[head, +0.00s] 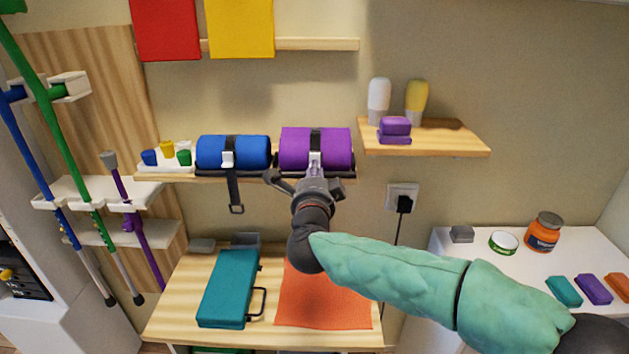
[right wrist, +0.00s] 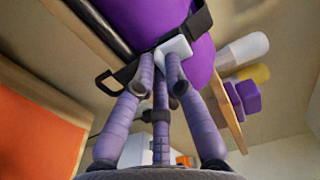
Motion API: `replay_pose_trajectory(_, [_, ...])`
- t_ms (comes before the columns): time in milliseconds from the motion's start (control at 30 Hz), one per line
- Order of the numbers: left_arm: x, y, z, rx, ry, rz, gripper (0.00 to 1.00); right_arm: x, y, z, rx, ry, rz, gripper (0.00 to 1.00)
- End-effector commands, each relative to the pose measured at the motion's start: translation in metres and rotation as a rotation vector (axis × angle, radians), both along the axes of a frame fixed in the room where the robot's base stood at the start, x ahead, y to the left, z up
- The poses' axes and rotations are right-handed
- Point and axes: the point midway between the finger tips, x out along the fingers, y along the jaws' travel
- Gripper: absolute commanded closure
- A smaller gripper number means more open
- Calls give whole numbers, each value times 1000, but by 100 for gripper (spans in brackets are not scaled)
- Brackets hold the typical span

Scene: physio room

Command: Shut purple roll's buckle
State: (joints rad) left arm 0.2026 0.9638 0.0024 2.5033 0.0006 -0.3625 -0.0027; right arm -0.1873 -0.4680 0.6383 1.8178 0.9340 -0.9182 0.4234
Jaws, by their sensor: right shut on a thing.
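The purple roll (head: 336,148) lies on the wall shelf, with a black strap around it. Its pale buckle (head: 315,159) is at the front of the roll. My right gripper (head: 314,178) reaches up to it from below. In the right wrist view the purple roll (right wrist: 150,18) fills the top, and the right gripper's fingers (right wrist: 163,78) are closed around the white buckle (right wrist: 174,50). The black strap (right wrist: 198,20) runs over the roll, and its looped end (right wrist: 116,84) sticks out left of the fingers. The fingers partly hide the buckle. My left gripper is not in view.
A blue roll (head: 250,150) with a hanging strap (head: 235,192) lies left of the purple roll. Small coloured cups (head: 167,148) stand farther left. A shelf (head: 440,143) with bottles and purple blocks is at upper right. Below is a wooden table (head: 183,290) with a teal case (head: 228,288).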

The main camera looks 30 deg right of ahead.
Motion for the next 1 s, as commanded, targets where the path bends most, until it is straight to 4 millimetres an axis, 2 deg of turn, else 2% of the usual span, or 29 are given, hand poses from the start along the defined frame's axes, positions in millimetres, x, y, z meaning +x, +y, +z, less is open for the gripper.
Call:
replay_pose_trajectory(500, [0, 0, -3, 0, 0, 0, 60, 1, 0, -1, -4, -6, 0, 100])
replay_pose_trajectory(533, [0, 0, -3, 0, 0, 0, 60, 1, 0, -1, -4, -6, 0, 79])
replay_pose_trajectory(600, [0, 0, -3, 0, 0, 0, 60, 1, 0, -1, -4, -6, 0, 63])
replay_pose_trajectory(1000, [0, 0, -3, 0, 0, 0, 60, -3, 2, 0, -4, -8, 1, 63])
